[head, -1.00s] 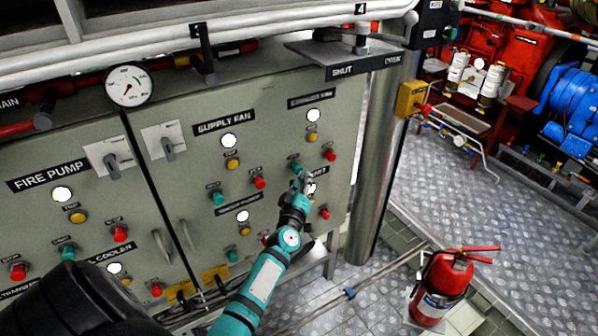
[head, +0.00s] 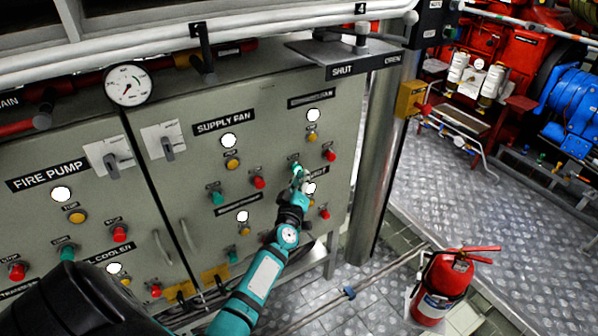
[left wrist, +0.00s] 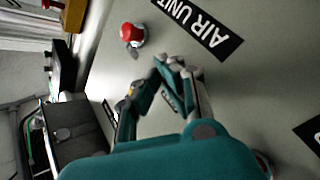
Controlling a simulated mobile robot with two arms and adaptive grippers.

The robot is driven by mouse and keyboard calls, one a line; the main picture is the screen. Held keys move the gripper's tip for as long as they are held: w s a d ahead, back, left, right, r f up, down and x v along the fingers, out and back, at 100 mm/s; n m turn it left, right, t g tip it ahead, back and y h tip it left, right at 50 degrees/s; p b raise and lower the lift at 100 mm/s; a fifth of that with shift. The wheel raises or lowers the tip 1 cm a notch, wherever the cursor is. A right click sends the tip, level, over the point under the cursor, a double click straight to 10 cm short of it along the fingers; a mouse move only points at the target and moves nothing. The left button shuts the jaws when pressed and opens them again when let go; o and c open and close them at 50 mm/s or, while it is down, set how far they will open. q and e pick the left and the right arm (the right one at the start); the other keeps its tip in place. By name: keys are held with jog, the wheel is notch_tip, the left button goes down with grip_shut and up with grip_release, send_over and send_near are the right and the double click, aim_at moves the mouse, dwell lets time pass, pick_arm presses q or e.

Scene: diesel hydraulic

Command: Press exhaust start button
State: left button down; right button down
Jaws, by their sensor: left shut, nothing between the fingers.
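The grey control panel carries an exhaust fan group under a dark label (head: 311,99), with a white lamp (head: 313,115), a yellow button (head: 312,136), a green start button (head: 295,168) and a red button (head: 329,154). My left gripper (head: 299,178) is shut and empty, its fingertips at the green button in the head view; I cannot tell if they touch it. In the left wrist view the shut fingers (left wrist: 165,72) are close to the panel beside a red button (left wrist: 132,33), and no green button shows. My right gripper is not in view.
An air unit label (left wrist: 203,28) and its lamp (head: 310,188) are close to the gripper. Supply fan buttons (head: 259,182) lie to the left. A metal post (head: 382,170) stands right of the panel, and a fire extinguisher (head: 441,285) on the floor.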

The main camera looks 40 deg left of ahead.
pick_arm(q)
jog(key=shift+s+d+p, duration=0.4)
jog(key=shift+d, duration=0.45)
jog(key=shift+d, duration=0.15)
jog(key=shift+s+d+p, duration=0.3)
jog(key=shift+d, duration=0.45)
jog(key=shift+s+d+p, duration=0.3)
jog(key=shift+s+d, duration=0.05)
jog(key=shift+d, duration=0.35)
jog(key=shift+s+d+p, duration=0.3)
jog(key=shift+d, duration=0.45)
